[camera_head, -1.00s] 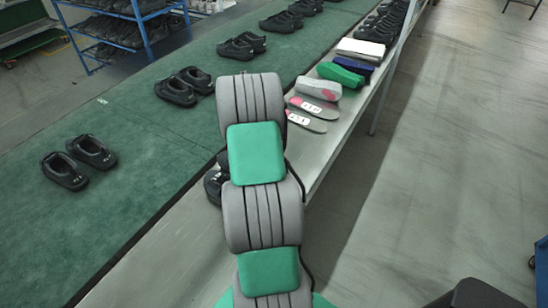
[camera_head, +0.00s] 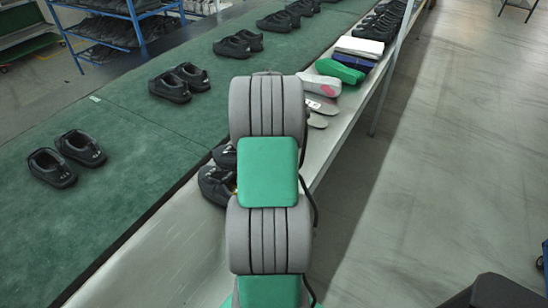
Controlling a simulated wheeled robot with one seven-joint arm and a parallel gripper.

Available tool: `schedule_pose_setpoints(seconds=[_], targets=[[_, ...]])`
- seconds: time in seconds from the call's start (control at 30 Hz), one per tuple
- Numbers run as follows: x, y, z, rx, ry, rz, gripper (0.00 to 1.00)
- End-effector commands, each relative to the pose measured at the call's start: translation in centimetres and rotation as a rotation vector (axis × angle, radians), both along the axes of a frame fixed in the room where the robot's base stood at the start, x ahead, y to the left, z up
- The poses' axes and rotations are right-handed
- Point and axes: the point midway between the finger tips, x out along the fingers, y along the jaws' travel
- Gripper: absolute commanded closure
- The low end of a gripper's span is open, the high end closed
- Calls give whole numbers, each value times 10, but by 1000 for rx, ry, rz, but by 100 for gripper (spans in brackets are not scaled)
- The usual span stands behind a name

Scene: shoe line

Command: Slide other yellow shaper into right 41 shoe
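Two black shoes (camera_head: 215,185) (camera_head: 225,155) stand on the pale bench just left of my arm, partly hidden behind it. I cannot tell whether either is the right 41 shoe. No yellow shaper shows. My gripper is out of sight behind my grey and green arm, which fills the middle of the head view.
A green belt (camera_head: 125,185) runs along the left with black shoe pairs, the nearest pair (camera_head: 80,148) at left. Open floor lies right.

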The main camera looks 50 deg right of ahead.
Motion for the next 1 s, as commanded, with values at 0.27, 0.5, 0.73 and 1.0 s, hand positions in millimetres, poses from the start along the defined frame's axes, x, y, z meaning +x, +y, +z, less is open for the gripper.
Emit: schedule_pose_setpoints(seconds=[0.27,0.5,0.73,1.0], targets=[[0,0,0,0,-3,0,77],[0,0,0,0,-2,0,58],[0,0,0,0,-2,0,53],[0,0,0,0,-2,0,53]])
